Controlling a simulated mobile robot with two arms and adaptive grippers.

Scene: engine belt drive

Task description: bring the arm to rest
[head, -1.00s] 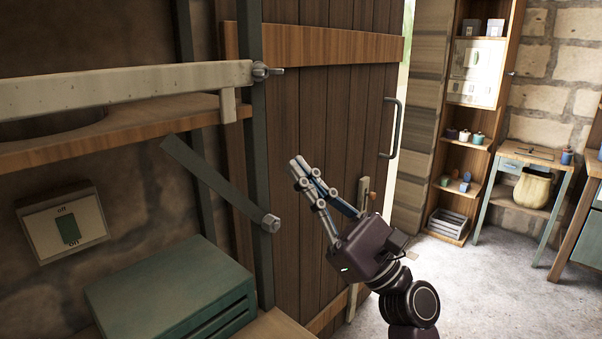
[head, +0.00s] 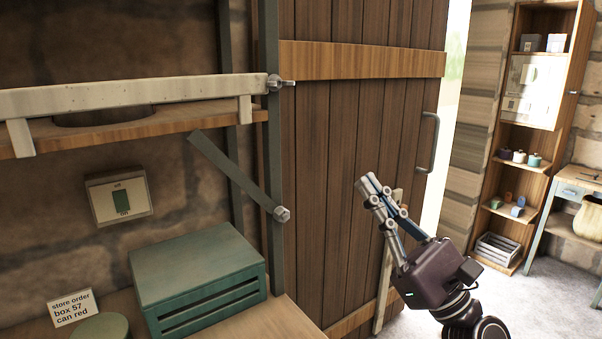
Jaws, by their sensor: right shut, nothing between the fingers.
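My right gripper (head: 366,187) shows in the head view, right of the middle, in front of the wooden plank door (head: 345,120). Its arm comes in from the lower right. Its fingers are shut and empty, pointing up and to the left. It appears apart from the door and the bench. My left gripper is not in view.
A green slatted box (head: 195,270) stands on the bench beside a "store order box 57 can red" card (head: 72,308). A wall switch (head: 120,198), a grey metal post (head: 272,150) and a white rail (head: 130,92) are at left. Shelves (head: 525,165) stand at right.

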